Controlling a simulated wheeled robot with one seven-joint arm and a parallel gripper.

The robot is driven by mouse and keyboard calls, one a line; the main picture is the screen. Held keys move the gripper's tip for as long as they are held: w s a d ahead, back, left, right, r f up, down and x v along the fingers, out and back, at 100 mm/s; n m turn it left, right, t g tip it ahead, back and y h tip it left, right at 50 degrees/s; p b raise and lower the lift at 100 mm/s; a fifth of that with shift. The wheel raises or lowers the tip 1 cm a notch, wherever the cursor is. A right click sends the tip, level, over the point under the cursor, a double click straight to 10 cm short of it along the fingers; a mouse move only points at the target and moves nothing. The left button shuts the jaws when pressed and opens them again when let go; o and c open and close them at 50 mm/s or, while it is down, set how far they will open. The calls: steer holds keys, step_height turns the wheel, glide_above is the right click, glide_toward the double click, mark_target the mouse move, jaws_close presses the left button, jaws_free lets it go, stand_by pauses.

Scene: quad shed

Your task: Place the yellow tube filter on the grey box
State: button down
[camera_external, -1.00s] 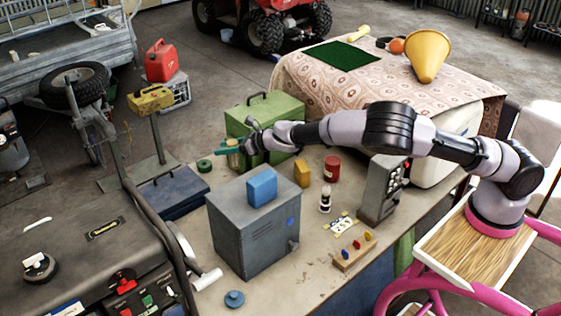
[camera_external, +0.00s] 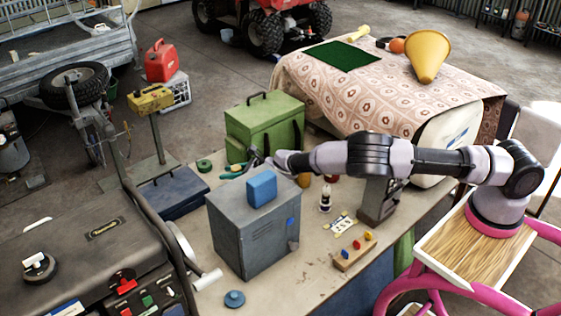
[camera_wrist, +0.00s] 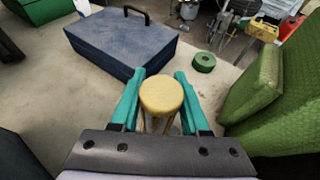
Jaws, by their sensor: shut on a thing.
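The yellow tube filter (camera_wrist: 161,93) is an upright cylinder between the teal fingers of my gripper (camera_wrist: 160,100) in the wrist view. The gripper is shut on it. In the external view my gripper (camera_external: 236,170) is low over the bench, in front of the green case and behind the grey box; the filter there is small and mostly hidden. The grey box (camera_external: 240,238) is a metal cabinet standing on the bench, with a blue block (camera_external: 262,188) on its top. Some bare top remains around the block. Whether the filter touches the bench is unclear.
A green case (camera_external: 262,125) stands close behind my gripper. A blue flat case (camera_external: 174,193) and a green tape roll (camera_external: 204,166) lie to its left. A white bottle (camera_external: 325,198) and a grey device (camera_external: 377,197) stand right of the box.

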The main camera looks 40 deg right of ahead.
steer(key=shift+c, duration=1.9)
jaws_free()
